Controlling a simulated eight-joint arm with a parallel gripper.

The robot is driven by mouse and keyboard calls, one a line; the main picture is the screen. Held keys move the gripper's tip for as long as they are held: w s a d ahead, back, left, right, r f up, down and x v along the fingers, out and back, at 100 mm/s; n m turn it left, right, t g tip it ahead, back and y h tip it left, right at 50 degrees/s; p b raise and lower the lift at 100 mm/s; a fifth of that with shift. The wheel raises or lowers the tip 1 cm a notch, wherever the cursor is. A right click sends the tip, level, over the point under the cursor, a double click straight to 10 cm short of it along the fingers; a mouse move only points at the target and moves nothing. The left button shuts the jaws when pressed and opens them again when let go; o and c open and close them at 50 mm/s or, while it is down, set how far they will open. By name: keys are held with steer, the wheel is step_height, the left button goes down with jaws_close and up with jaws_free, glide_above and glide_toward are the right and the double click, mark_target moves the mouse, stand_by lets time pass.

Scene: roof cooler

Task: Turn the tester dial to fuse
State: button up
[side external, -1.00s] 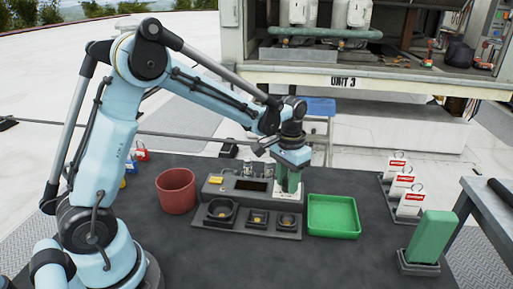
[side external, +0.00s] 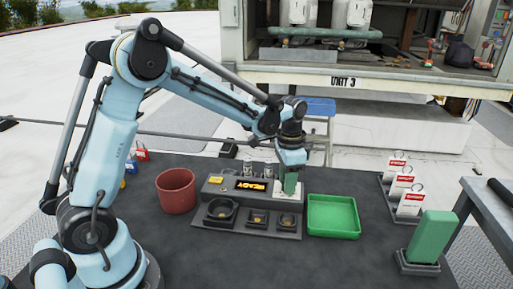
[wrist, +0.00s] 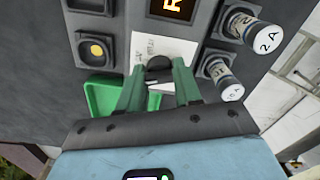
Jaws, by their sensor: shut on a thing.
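The tester (side external: 215,188) is a grey box on the dark table, with a display (side external: 250,184) lit in orange letters. Its white dial plate (wrist: 180,50) is at the right end of the box in the side view. The black dial knob (wrist: 158,64) shows in the wrist view between my green fingers. My gripper (side external: 289,187) points down over the plate and is shut on the knob; the wrist view shows its fingers (wrist: 158,72) on either side. The fingers and wrist hide the knob in the side view, and its setting is not readable.
Two labelled cylinders, one marked 2 A (wrist: 262,35), stand behind the dial. Several square sockets (side external: 257,217) line the tester's front. A green tray (side external: 333,216) is to the right, a red bin (side external: 176,190) to the left. Red-and-white tags (side external: 410,203) and a green block (side external: 430,238) are farther right.

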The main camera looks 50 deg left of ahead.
steer(key=o, duration=1)
steer(key=shift+o, duration=0.2)
steer(key=shift+r, duration=0.1)
step_height(320, 180, up, 12)
steer(key=s+d+f+n+t, duration=0.2)
steer(key=s+t, duration=0.5)
steer(key=s, duration=0.7)
steer(key=f+n, duration=0.1)
steer(key=n, duration=0.1)
steer(key=shift+s+d+n, duration=0.15)
steer(key=shift+s+n, duration=0.05)
steer(key=shift+n, duration=0.2)
